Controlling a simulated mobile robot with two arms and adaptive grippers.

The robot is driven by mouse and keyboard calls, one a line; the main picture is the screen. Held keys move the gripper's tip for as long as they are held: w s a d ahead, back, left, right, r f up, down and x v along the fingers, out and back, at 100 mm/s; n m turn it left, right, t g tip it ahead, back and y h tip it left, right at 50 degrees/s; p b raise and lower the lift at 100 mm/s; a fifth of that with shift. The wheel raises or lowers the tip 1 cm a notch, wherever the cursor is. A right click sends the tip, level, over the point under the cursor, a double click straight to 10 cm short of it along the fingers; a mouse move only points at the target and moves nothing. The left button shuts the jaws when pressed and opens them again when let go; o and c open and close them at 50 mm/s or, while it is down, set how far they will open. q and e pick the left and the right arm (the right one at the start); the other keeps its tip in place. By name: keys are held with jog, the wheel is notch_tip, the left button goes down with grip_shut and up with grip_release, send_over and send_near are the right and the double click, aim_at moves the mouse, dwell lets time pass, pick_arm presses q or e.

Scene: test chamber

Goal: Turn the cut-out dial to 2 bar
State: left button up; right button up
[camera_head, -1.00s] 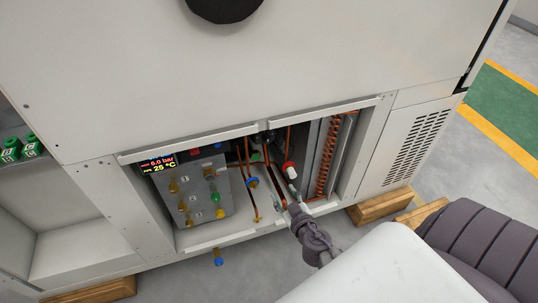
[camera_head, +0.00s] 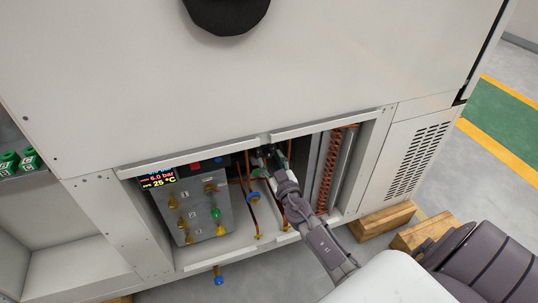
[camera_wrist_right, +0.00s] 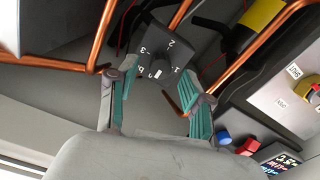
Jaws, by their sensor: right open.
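The cut-out dial (camera_wrist_right: 154,48) is a dark block with a round knob and white marks, 1, 2 and 3 among them, in the right wrist view. A small white mark shows near the knob; which number it points to is unclear. My right gripper (camera_wrist_right: 160,98) is open, with its teal-padded fingers on either side of the dial's near end. I cannot tell whether they touch it. In the head view my right gripper (camera_head: 268,158) reaches into the cabinet opening and hides most of the dial. My left gripper is not in view.
A grey control box (camera_head: 200,213) with brass fittings and a display (camera_head: 158,178) reading 6.0 bar and 25 °C stands left in the opening. Copper pipes (camera_wrist_right: 100,38) run close to the dial. A copper coil (camera_head: 328,172) stands at right. The upper panel edge (camera_head: 262,138) lies just above my gripper.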

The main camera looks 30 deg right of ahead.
jog(key=shift+x, duration=1.3)
grip_shut()
